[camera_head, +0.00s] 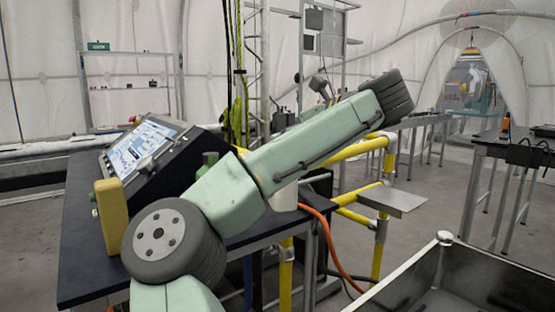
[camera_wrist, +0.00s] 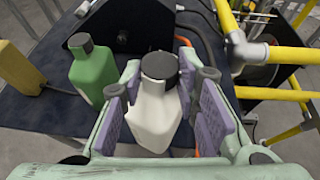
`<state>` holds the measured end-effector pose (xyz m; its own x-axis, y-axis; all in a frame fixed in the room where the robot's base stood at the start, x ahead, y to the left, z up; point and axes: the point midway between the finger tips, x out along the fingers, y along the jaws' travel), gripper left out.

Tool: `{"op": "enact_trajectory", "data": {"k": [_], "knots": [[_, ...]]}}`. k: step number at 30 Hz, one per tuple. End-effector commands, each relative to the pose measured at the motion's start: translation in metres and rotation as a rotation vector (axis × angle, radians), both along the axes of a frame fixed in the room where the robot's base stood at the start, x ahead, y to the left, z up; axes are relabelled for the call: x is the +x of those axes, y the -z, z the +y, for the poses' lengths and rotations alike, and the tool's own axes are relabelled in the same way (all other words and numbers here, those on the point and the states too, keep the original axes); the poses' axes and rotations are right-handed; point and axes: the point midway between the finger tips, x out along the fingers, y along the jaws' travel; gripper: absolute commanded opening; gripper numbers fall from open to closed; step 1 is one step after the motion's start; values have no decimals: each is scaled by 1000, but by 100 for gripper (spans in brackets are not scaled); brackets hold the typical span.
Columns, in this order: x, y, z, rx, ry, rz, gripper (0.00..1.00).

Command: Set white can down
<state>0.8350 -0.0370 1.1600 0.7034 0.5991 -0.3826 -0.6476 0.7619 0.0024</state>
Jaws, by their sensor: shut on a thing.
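The white can (camera_wrist: 155,115) is a white bottle with a black cap, in the middle of the wrist view. My gripper (camera_wrist: 162,100) is shut on it, with purple-padded fingers on both sides of its body. The can looks upright, over or on the dark table (camera_wrist: 60,115); I cannot tell whether its base touches. In the head view a pale part of the can (camera_head: 284,195) shows below my arm near the table's right edge; my arm hides the rest and the gripper.
A green bottle with a black cap (camera_wrist: 92,68) stands left of the gripper. A yellow block (camera_head: 112,215) and a slanted screen console (camera_head: 150,150) are on the table. Yellow rails (camera_head: 355,150) and an orange hose (camera_head: 335,245) lie close on the right.

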Motion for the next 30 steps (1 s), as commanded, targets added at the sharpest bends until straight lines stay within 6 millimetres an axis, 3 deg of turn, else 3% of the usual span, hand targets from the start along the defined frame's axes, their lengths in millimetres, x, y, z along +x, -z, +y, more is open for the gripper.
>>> {"op": "enact_trajectory", "data": {"k": [6, 12, 17, 24, 30], "knots": [[49, -4, 12, 1, -5, -1, 0], [81, 0, 19, 1, -4, -2, 0], [88, 7, 20, 2, -1, -3, 0], [87, 36, 21, 2, -1, -3, 0], [87, 38, 20, 0, -1, -4, 0]]}}
